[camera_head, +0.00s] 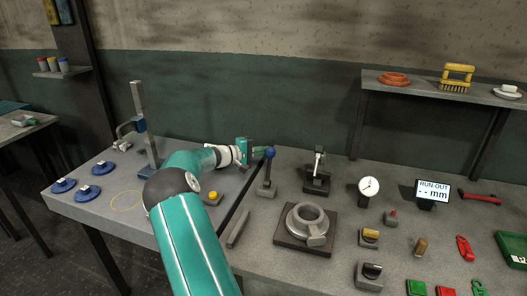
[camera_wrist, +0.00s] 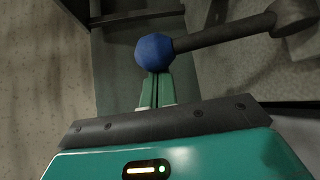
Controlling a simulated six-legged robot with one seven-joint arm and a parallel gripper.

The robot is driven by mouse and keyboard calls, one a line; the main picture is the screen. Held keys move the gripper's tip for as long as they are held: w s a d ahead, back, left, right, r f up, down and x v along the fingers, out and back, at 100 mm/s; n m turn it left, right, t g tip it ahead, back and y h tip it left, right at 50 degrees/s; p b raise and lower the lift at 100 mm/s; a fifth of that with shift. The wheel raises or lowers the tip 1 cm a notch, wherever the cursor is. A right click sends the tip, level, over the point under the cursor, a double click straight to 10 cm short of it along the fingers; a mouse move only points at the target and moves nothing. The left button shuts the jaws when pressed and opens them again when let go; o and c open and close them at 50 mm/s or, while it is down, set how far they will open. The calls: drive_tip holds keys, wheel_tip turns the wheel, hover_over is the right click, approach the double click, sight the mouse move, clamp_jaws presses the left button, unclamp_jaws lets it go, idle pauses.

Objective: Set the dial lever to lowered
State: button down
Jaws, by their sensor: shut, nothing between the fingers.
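A lever with a blue ball knob (camera_head: 269,153) stands upright on a small grey base (camera_head: 265,189) on the bench. My gripper (camera_head: 262,150) is beside the knob, on its left. In the wrist view my shut, empty fingers (camera_wrist: 155,88) end right at the blue knob (camera_wrist: 154,51), touching it or nearly so; I cannot tell which. The lever's dark rod (camera_wrist: 225,33) runs right from the knob. A white-faced dial gauge (camera_head: 369,187) stands farther right. I see no label saying which lever is the dial lever.
A dark clamp-like fixture with an upright handle (camera_head: 317,172) stands right of the lever. A ring-shaped casting (camera_head: 307,222) sits on a dark plate in front. A tall post (camera_head: 145,125) and blue discs (camera_head: 88,193) are on the left. Space above the bench is clear.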

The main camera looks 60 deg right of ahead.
drive_tip(key=shift+a+r, duration=0.1)
drive_tip(key=shift+a, duration=0.05)
drive_tip(key=s+a+m+g+h, duration=0.1)
drive_tip(key=a+m+g+h, duration=0.2)
drive_tip(key=a+m, duration=0.4)
drive_tip(key=shift+s+a+f+g+h, duration=0.35)
drive_tip(key=shift+a+g, duration=0.55)
drive_tip(key=shift+a, duration=0.5)
drive_tip(key=v, duration=0.7)
drive_tip(key=shift+w+a, duration=0.15)
drive_tip(key=shift+w, duration=0.05)
